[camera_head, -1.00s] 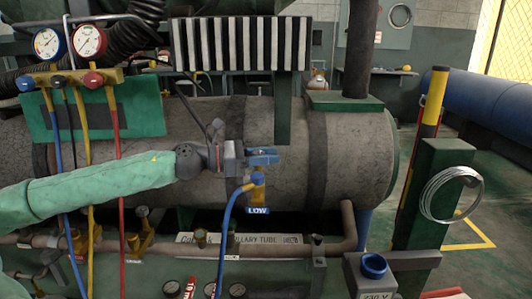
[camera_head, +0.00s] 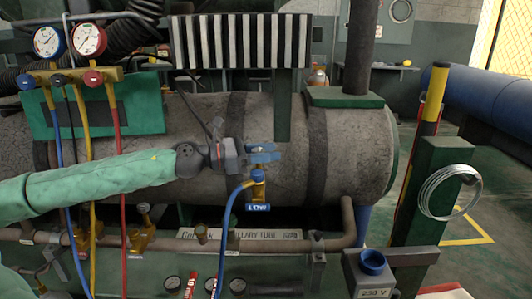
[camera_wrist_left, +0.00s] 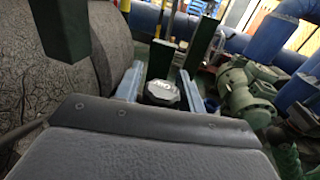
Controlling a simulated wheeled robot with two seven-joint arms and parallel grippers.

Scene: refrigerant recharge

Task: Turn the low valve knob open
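The low valve (camera_head: 258,190) stands on the front of the grey tank, with a blue hose on it and a blue LOW label (camera_head: 257,207) below. My left gripper (camera_head: 264,153) is at the top of this valve, its blue fingers pointing right. In the left wrist view, the dark knob (camera_wrist_left: 161,92) with white lettering sits between the two blue fingers (camera_wrist_left: 160,85), one on each side. The fingers are close to the knob's sides, but I cannot tell whether they press on it. My right gripper is not in view.
The tank (camera_head: 350,150) lies close behind my gripper. A blue hose (camera_head: 228,220) hangs in front of it. Two gauges (camera_head: 68,41) with hoses are at upper left. A green post (camera_head: 430,200) with a wire coil (camera_head: 450,192) stands at right.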

